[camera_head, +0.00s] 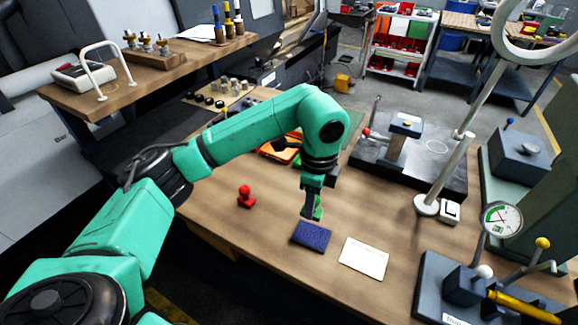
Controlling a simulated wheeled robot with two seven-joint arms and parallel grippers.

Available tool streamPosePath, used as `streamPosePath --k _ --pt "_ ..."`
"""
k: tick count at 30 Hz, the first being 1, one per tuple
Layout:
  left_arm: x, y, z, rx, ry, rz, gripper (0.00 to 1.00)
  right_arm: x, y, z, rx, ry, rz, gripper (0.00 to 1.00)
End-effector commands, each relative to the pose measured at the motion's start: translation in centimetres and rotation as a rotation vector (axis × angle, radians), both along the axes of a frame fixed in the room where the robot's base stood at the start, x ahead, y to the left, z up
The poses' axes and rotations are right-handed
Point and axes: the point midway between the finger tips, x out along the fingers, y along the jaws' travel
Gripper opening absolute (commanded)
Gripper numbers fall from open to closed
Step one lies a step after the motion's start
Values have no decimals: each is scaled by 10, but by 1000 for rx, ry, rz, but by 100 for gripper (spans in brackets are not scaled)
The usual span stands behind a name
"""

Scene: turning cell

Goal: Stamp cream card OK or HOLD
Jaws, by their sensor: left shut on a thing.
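My left gripper (312,197) points down over the wooden bench and is shut on a green stamp (318,212), partly hidden by the fingers. The stamp is at the far edge of a dark blue ink pad (311,236); I cannot tell whether it touches anything below. The cream card (364,258) lies flat on the bench, right of the pad and apart from it. Faint marks on it are too small to read. A red stamp (246,197) stands upright on the bench, left of the pad. My right gripper is not in view.
A dial gauge (501,219) and a fixture with a yellow handle (470,287) stand at the right. A lamp post base (427,205) and a dark plate (452,177) lie behind the card. An orange tray (277,151) sits behind my arm. Bench around the red stamp is clear.

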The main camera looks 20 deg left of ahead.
Motion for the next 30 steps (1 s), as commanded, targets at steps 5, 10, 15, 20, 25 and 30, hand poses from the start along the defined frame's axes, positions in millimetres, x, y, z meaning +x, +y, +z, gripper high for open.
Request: streamPosePath --k 5,10,15,20,25,30 --pt "-3 -8 -14 -7 -1 10 2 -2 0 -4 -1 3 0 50" --pt "-3 -8 -33 -7 -1 10 2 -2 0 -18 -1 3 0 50" --pt "-3 -8 -57 -8 -1 9 2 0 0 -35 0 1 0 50" --pt "-3 -8 -68 -7 -1 9 2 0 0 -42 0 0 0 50" --pt "-3 -8 -67 -7 -1 9 2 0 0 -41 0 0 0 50" --pt "-3 -8 -67 -7 -1 9 2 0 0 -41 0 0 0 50"
